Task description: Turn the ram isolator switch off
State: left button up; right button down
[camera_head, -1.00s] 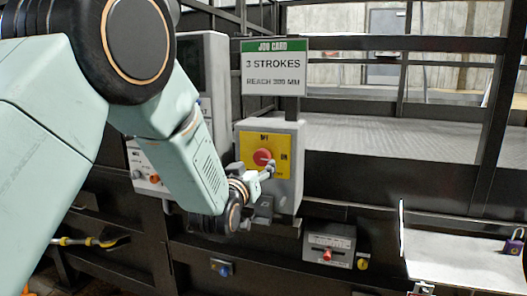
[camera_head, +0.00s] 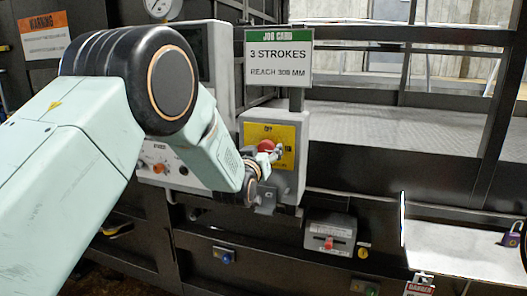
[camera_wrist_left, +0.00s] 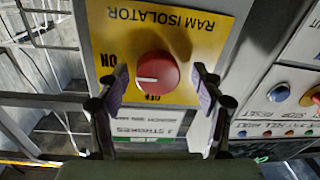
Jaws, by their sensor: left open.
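The ram isolator switch is a round red knob (camera_head: 266,146) on a yellow plate (camera_head: 287,134) on a grey box. In the left wrist view the knob (camera_wrist_left: 157,73) shows upside down, its white mark pointing left toward ON. OFF is on the side nearest the gripper base. My left gripper (camera_head: 274,153) is at the knob in the head view. In the wrist view its open fingers (camera_wrist_left: 159,76) stand on either side of the knob, with gaps visible. Whether the tips reach knob depth is unclear. My right gripper is not in view.
A job card sign (camera_head: 278,58) stands above the switch box. A control panel (camera_head: 160,163) with knobs is to the left, behind my arm. A grey box with a red control (camera_head: 329,238) sits below right. A white shelf (camera_head: 455,250) with a purple padlock (camera_head: 512,238) is at right.

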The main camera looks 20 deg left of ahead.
pick_arm(q)
jog(key=shift+w+a+f, duration=0.1)
jog(key=shift+c, duration=1)
jog(key=shift+d, duration=0.4)
jog(key=c, duration=0.4)
jog(key=shift+a, duration=0.2)
jog(key=c, duration=0.4)
jog(key=shift+c, duration=0.5)
jog(key=shift+d, duration=0.1)
jog(key=shift+c, duration=0.2)
